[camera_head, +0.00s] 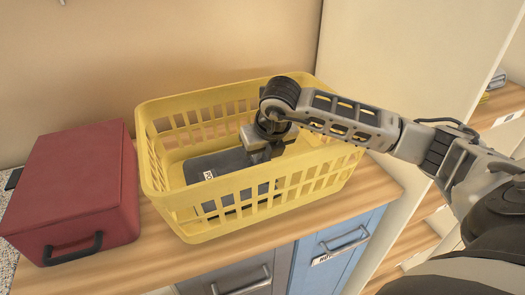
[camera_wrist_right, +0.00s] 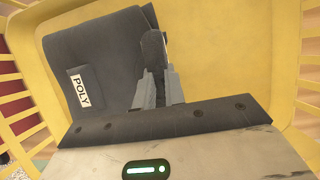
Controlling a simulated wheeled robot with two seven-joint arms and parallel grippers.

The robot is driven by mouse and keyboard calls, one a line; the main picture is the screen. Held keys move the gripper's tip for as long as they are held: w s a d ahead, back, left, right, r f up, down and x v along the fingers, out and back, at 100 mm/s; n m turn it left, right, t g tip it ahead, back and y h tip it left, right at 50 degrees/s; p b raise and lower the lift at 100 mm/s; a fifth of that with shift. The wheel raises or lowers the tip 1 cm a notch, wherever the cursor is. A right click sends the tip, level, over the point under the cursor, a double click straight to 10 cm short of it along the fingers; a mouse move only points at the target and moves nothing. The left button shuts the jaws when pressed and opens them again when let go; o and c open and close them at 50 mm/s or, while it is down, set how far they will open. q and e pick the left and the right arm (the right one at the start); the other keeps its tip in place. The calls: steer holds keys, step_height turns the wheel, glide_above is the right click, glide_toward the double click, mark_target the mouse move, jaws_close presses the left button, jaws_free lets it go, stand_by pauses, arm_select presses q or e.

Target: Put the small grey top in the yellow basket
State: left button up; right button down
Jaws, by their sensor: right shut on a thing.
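The small grey top (camera_head: 222,165) is a dark grey folded cloth with a white label inside the yellow basket (camera_head: 225,226). In the right wrist view the top (camera_wrist_right: 92,55) lies against the yellow basket floor (camera_wrist_right: 215,45), and its label reads POLY. My right gripper (camera_head: 268,150) reaches down into the basket and is shut on the top's right edge; in the wrist view its fingers (camera_wrist_right: 156,88) pinch a fold of cloth. Whether the top rests fully on the basket floor I cannot tell. My left gripper is not in view.
A red case (camera_head: 80,185) with a black handle stands left of the basket on the wooden counter (camera_head: 150,255). Grey and blue drawers (camera_head: 335,245) are below the counter's front edge. A wall and a tall pale panel stand behind.

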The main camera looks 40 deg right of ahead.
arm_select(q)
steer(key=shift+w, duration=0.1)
arm_select(e)
steer(key=c, duration=1.9)
jaws_free()
steer(key=shift+f, duration=0.15)
steer(key=o, duration=0.4)
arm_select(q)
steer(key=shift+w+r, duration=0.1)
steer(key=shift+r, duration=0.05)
arm_select(e)
steer(key=shift+r, duration=0.25)
steer(key=shift+s+r, duration=0.1)
steer(key=shift+r, duration=0.2)
arm_select(q)
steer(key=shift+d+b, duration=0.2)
steer(key=shift+b, duration=0.35)
arm_select(e)
steer(key=v, duration=1.1)
steer(key=shift+s+a+r, duration=0.1)
